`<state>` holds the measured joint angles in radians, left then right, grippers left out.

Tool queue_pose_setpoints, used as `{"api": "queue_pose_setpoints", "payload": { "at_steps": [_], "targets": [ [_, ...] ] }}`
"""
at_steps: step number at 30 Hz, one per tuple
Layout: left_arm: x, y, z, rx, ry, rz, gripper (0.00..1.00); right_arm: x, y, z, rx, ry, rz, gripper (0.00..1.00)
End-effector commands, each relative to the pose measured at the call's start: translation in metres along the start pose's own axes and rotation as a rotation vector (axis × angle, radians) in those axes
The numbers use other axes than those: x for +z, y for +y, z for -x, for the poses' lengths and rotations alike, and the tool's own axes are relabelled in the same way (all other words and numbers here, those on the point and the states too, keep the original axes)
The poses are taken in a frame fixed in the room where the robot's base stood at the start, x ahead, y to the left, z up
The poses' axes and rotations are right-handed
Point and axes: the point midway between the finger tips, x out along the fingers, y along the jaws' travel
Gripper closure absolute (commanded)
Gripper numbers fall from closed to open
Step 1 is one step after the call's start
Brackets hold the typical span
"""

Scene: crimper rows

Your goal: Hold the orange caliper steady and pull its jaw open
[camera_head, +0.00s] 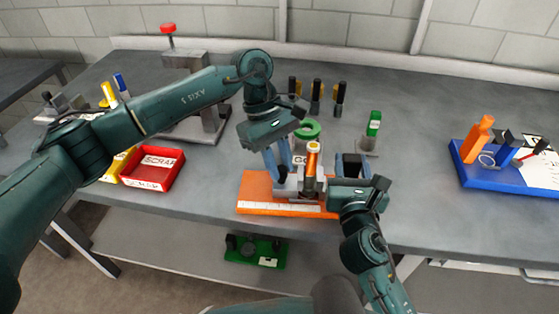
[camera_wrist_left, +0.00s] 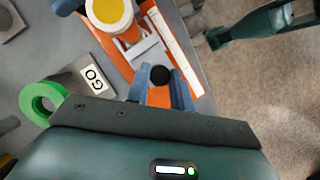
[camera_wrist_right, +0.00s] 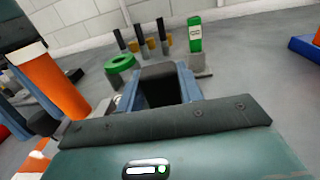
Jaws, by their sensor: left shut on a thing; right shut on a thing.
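The orange caliper (camera_head: 258,189) lies on the bench near its front edge, with a white scale strip along its front and grey metal parts on top. An upright orange cylinder with a pale ring and yellow top (camera_head: 313,160) stands at its middle. My left gripper (camera_head: 281,178) points down at the caliper's left part and is shut on a dark round knob (camera_wrist_left: 159,75). My right gripper (camera_head: 350,166) is shut on a black block (camera_wrist_right: 160,76) at the caliper's right end. The fingers and the cylinder partly hide the jaws, so the gap between them is unclear.
Behind the caliper are a green ring (camera_head: 308,130) by a GO label, a green-topped gauge (camera_head: 374,124) and several dark pegs. A red SCRAP tray (camera_head: 153,168) sits left. A blue tray (camera_head: 510,181) with tools sits right. The bench between gauge and blue tray is clear.

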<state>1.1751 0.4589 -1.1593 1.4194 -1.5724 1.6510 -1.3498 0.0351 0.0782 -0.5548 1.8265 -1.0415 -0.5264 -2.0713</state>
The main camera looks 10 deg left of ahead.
Motion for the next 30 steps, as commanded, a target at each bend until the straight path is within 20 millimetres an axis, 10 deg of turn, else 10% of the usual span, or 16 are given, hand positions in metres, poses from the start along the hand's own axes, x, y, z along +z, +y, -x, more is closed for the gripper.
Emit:
{"api": "queue_pose_setpoints", "payload": {
  "at_steps": [22, 23, 30],
  "targets": [
    [-0.016, -0.018, 0.007, -0.002, -0.001, 0.002, 1.00, 0.000, -0.002, -0.001, -0.004, 0.000, 0.000, 0.91],
    [-0.016, -0.018, 0.007, -0.002, -0.001, 0.002, 0.76, 0.000, -0.002, -0.001, -0.005, 0.000, 0.000, 0.91],
    [-0.016, -0.017, 0.007, -0.001, -0.001, 0.001, 0.68, 0.000, -0.002, 0.000, -0.004, 0.000, 0.001, 0.91]
  ]
}}
